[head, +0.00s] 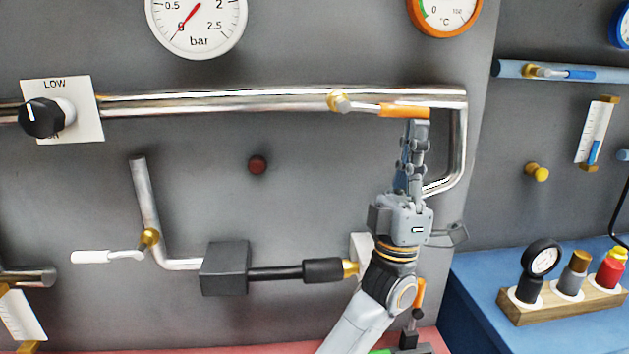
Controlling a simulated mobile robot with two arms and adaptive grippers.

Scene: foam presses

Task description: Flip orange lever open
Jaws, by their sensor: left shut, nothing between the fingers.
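An orange lever (404,111) lies nearly level along the upper chrome pipe (230,97), with its brass valve body (339,102) at its left end. My left gripper (416,128) comes up from below with its fingers shut and empty. Its fingertips are at the lower edge of the lever, near the lever's right end. I cannot tell whether they touch it. My right gripper is not in view.
A white-handled lever (92,257) sits on the lower pipe. A smaller orange handle (419,293) shows low beside my left arm. A LOW dial (42,117) is at left. A wooden rack (565,306) stands on the blue surface at right.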

